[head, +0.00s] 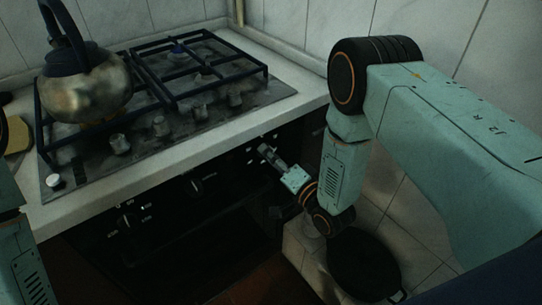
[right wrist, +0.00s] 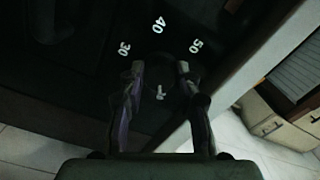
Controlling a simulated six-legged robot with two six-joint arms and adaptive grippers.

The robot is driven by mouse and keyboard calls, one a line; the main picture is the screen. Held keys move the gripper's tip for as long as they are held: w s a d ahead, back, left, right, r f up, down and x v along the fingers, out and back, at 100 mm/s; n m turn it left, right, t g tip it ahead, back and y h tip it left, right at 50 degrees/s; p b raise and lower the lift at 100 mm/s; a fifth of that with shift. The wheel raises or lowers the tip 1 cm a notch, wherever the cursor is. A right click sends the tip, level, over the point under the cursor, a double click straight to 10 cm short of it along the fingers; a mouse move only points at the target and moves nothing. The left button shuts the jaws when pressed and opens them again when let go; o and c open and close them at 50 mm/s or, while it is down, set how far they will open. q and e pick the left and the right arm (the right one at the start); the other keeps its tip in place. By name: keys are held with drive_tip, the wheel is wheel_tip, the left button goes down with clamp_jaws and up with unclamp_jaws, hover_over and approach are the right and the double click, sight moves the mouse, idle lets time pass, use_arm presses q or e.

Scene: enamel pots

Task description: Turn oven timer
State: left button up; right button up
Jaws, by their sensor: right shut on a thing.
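The oven timer is a dark knob on the black oven front, with white numbers around it. In the right wrist view the numbers 30, 40 and 50 show beyond my fingertips, and a small pale mark of the oven timer (right wrist: 160,92) shows between the fingers. My right gripper (right wrist: 160,68) is shut on the dark timer knob, one finger on each side. In the head view my right gripper (head: 266,152) reaches the right end of the oven front and hides most of the knob. My left gripper is not in view; only part of that arm shows at the left edge.
Other oven knobs (head: 195,187) sit further left on the front. A worn metal kettle (head: 88,92) stands on the gas hob (head: 75,165). A dark pan (head: 365,262) is low at the right, below my right arm. The tiled wall stands behind.

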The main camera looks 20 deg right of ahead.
drive_tip(key=shift+w+r, duration=0.1)
drive_tip(key=shift+r, duration=0.05)
drive_tip(key=o, duration=1.1)
drive_tip(key=shift+o, duration=0.2)
drive_tip(key=v, duration=1.2)
